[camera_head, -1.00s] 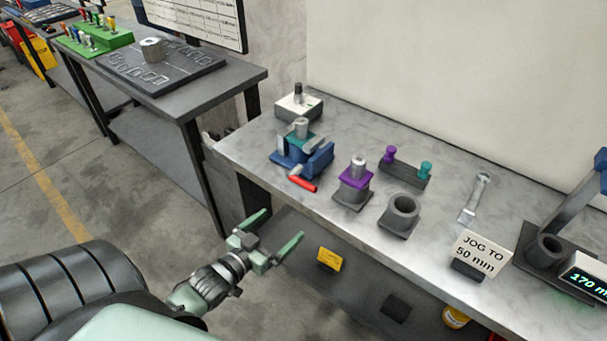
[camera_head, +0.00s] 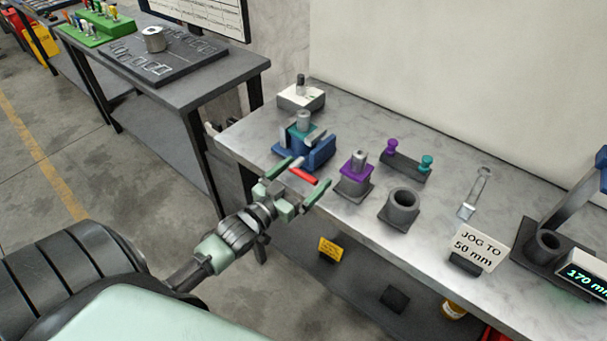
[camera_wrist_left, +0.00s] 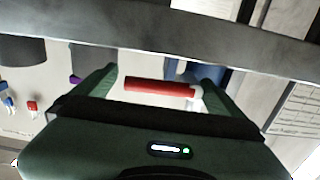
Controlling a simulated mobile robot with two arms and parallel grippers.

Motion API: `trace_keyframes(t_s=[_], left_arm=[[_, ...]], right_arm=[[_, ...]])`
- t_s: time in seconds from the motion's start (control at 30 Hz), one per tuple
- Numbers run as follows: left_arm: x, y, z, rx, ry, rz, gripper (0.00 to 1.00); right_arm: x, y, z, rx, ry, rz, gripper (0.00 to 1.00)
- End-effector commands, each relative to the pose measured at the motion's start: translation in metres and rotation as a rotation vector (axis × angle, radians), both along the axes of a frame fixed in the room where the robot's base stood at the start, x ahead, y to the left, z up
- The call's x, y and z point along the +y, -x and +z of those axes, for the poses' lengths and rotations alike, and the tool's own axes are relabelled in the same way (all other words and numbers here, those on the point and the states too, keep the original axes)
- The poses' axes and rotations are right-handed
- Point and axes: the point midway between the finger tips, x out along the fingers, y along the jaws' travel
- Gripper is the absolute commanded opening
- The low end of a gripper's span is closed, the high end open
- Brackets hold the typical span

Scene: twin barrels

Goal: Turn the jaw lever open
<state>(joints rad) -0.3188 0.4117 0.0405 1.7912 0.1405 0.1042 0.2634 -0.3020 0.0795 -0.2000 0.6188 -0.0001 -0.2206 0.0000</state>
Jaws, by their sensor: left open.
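The jaw lever has a red handle (camera_head: 302,176) and belongs to the blue vise (camera_head: 318,150) near the left end of the workbench. The vise has a teal part with a grey metal cylinder (camera_head: 304,121) on top. My left gripper (camera_head: 302,179) is open, and its green fingers lie on either side of the red handle in the head view. In the left wrist view the red handle (camera_wrist_left: 158,88) lies crosswise between the two open fingers, with its white end close to the right finger. I cannot tell whether they touch. My right gripper is out of view.
A purple-topped block with a cylinder (camera_head: 355,175) and a grey hollow cup (camera_head: 401,209) stand right of the vise. A white box (camera_head: 301,96) stands behind it. A "JOG TO 50 mm" sign (camera_head: 477,248) and a display (camera_head: 585,281) are farther right.

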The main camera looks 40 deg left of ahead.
Motion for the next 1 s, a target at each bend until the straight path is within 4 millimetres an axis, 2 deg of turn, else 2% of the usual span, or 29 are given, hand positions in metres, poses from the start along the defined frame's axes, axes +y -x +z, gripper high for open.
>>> trace_keyframes(t_s=[0.13,0.43,0.73,1.0], left_arm=[[0.0,0.0,0.0,0.0,0.0,0.0,1.0],[0.0,0.0,0.0,0.0,0.001,-0.001,0.18],[-0.001,0.0,0.003,0.003,0.039,-0.001,0.17],[0.0,0.0,0.012,0.017,0.203,-0.001,0.17]], right_arm=[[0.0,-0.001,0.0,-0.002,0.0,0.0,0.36],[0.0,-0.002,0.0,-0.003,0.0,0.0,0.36],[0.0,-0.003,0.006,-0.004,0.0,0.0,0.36],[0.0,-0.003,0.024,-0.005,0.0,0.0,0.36]])
